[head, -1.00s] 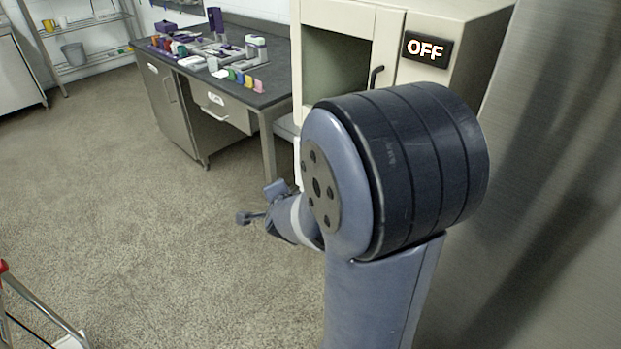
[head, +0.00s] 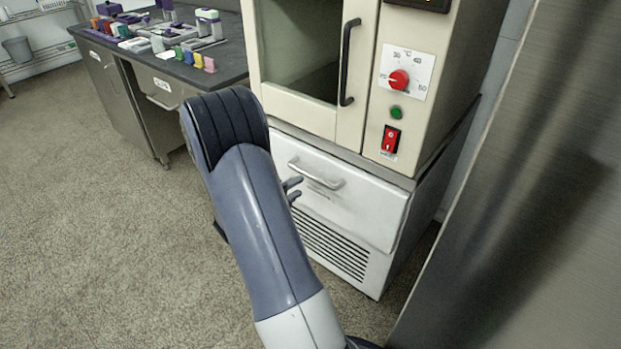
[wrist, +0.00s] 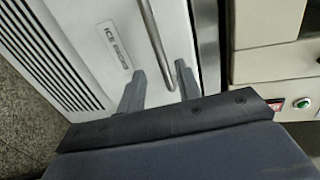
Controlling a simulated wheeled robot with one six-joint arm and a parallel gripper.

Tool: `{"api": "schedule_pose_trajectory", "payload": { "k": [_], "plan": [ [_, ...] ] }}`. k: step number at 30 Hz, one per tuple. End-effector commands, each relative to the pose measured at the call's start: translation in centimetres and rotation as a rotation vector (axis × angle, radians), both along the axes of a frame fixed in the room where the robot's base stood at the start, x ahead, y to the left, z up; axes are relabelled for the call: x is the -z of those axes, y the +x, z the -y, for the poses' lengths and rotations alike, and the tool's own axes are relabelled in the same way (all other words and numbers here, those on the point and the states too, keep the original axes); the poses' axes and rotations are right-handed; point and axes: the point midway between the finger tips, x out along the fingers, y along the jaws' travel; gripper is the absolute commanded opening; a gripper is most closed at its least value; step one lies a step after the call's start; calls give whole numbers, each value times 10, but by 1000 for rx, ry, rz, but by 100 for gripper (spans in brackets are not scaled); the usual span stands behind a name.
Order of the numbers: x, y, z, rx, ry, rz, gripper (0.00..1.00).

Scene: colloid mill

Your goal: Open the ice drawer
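The ice drawer (head: 365,205) is the white front panel below the cream cabinet, and it looks shut. Its silver bar handle (head: 318,175) runs across the upper part of the panel. In the wrist view the drawer (wrist: 90,45) carries a label starting with "ICE", and the handle (wrist: 155,35) runs from the top edge down to my fingers. My gripper (wrist: 160,69) is open, with the handle's lower end lying between its two fingers in the picture. I cannot tell whether they touch it. In the head view my gripper (head: 299,187) is just below the handle, partly hidden behind my arm.
A cream cabinet (head: 358,125) with a dark door handle, red knob and red switch stands above the drawer. A vented panel (head: 335,250) is below it. A dark-topped bench (head: 190,75) with small items stands left. A large metal surface (head: 520,230) is close right. Left floor is clear.

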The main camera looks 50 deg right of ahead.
Motion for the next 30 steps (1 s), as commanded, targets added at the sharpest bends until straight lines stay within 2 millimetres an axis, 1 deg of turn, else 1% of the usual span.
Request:
{"api": "schedule_pose_trajectory", "payload": {
  "k": [1,6,9,13,18,25,26,30],
  "plan": [
    [4,-1,10,5,0,0,33],
    [11,3,42,3,1,-1,33],
    [14,4,59,2,1,-1,33],
    [16,6,73,0,1,-1,33],
    [17,7,82,-3,2,-1,33],
    [17,7,82,-3,2,-2,33],
    [17,7,82,-3,2,-2,32],
    [17,7,82,-3,2,-2,21]
  ]
}}
